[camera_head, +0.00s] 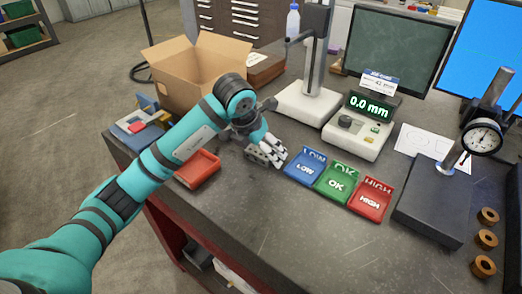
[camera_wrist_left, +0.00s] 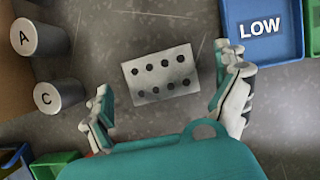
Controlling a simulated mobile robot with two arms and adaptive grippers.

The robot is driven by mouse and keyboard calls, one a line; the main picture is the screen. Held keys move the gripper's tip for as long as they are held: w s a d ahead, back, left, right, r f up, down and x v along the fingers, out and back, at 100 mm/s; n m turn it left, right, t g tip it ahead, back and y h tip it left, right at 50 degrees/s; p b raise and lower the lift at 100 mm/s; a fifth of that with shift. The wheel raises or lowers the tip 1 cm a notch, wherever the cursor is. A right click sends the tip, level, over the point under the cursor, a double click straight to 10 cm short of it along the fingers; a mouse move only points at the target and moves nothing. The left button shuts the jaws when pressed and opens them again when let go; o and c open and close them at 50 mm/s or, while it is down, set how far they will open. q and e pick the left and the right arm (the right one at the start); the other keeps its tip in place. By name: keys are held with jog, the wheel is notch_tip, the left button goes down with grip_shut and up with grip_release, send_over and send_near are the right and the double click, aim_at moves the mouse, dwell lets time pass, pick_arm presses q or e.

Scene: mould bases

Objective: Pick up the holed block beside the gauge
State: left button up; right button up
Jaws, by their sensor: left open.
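The holed block (camera_wrist_left: 160,74) is a pale grey rectangular block with two rows of dark round holes, lying flat on the dark bench in the left wrist view. My left gripper (camera_wrist_left: 164,78) is open, with one finger on either side of the block and visible gaps between. In the head view the block (camera_head: 259,155) shows only partly under my left gripper (camera_head: 268,147), whose fingers hide some of it. The gauge unit (camera_head: 357,133) with its "0.0 mm" display stands to the right, beyond the trays. My right gripper is not in view.
Blue LOW (camera_head: 304,169), green OK (camera_head: 336,184) and red HIGH (camera_head: 369,199) trays lie right of the block. Grey cylinders A (camera_wrist_left: 38,38) and C (camera_wrist_left: 58,95) stand left in the wrist view. A cardboard box (camera_head: 190,75) is behind my arm.

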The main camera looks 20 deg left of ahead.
pick_arm(q)
jog(key=shift+w+d+f, duration=0.1)
jog(key=shift+w+f, duration=0.05)
jog(key=shift+f, duration=0.05)
jog(key=c, duration=1.7)
jog(key=shift+c, duration=0.3)
jog(key=shift+r, duration=0.15)
